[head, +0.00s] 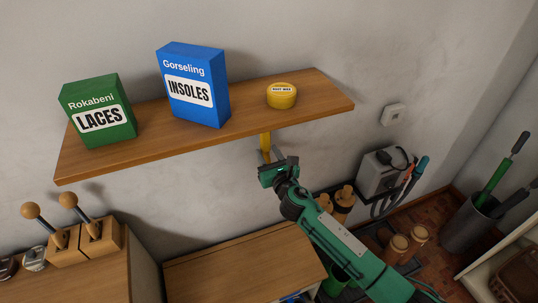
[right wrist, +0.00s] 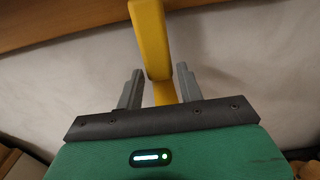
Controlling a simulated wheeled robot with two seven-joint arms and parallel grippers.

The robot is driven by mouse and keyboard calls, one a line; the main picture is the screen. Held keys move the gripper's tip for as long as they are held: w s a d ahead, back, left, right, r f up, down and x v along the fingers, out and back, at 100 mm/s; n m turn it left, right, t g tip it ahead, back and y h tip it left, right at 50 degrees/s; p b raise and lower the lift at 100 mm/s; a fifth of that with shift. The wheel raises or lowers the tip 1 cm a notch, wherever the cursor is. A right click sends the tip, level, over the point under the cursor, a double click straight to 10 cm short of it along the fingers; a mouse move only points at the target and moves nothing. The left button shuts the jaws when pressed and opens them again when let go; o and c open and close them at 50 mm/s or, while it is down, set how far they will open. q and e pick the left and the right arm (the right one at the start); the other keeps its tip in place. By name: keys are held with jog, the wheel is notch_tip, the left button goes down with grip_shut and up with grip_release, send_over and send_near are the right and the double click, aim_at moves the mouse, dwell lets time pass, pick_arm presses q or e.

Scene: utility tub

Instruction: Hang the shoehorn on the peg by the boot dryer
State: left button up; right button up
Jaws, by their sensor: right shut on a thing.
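A yellow shoehorn (head: 265,142) stands upright in my right gripper (head: 272,163), in front of the wall and just below the wooden shelf. In the right wrist view the shoehorn (right wrist: 150,40) rises between the two grey fingers of the right gripper (right wrist: 158,84), which is shut on it. Its lower part is hidden by the gripper. The boot dryer (head: 380,172), a grey box with hoses, stands low by the wall, right of and below the gripper. I cannot make out the peg. My left gripper is not in view.
The wooden shelf (head: 225,125) holds a green laces box (head: 97,110), a blue insoles box (head: 193,85) and a yellow wax tin (head: 282,96). A wall switch (head: 393,114) sits right of it. A wooden cabinet (head: 245,262) is below. A grey bin (head: 468,226) stands right.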

dwell(0.4)
jog(key=o, duration=1.1)
